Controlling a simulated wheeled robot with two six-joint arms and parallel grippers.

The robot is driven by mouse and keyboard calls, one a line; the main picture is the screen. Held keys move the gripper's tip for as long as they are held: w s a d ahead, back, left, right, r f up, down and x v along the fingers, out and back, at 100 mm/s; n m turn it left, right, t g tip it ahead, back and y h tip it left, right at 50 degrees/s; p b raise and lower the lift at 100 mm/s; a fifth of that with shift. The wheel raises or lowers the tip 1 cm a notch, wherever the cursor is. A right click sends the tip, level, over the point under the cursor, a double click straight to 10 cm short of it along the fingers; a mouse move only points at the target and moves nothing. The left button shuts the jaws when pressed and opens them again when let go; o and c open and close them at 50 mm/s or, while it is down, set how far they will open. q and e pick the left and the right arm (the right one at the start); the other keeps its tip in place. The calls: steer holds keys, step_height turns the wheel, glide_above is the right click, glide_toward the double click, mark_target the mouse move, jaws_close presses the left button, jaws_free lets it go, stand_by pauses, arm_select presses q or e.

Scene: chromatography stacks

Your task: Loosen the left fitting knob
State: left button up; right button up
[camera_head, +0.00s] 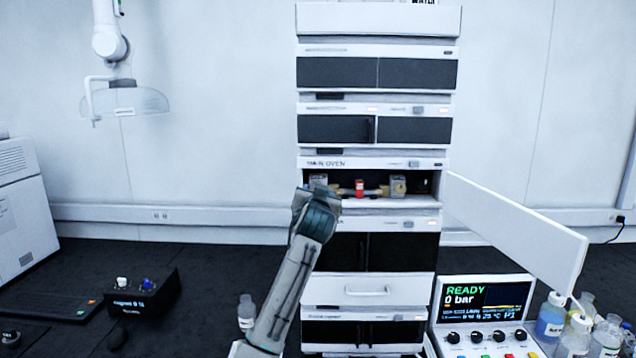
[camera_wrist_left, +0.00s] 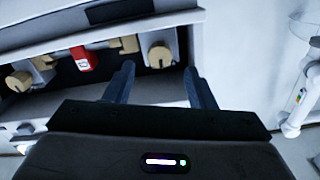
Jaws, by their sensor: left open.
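The left fitting knob, a round tan knob with a slot, shows in the left wrist view (camera_wrist_left: 160,56), where the picture seems turned upside down. In the head view its grey block (camera_head: 318,180) is partly covered by my left gripper (camera_head: 322,196). In the wrist view my left gripper (camera_wrist_left: 162,85) is open, and the knob appears in the gap between its fingertips, seemingly beyond them and not clasped. A red column piece (camera_head: 360,187) sits between the two fittings. The right fitting knob (camera_head: 398,188) also shows in the wrist view (camera_wrist_left: 19,81). My right gripper is not seen.
The fittings sit inside the open oven bay of the instrument stack (camera_head: 378,52). The white oven door (camera_head: 515,232) swings out to the right. A READY panel (camera_head: 490,312) and several bottles (camera_head: 551,315) stand at lower right. A small bottle (camera_head: 246,310) stands by my left arm.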

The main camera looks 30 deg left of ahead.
arm_select(q)
steer(key=p+x, duration=0.1)
steer(key=x, duration=0.2)
steer(key=shift+w+a+f, duration=0.15)
steer(key=shift+w, duration=0.05)
steer(key=shift+w+a, duration=0.2)
steer(key=shift+w, duration=0.15)
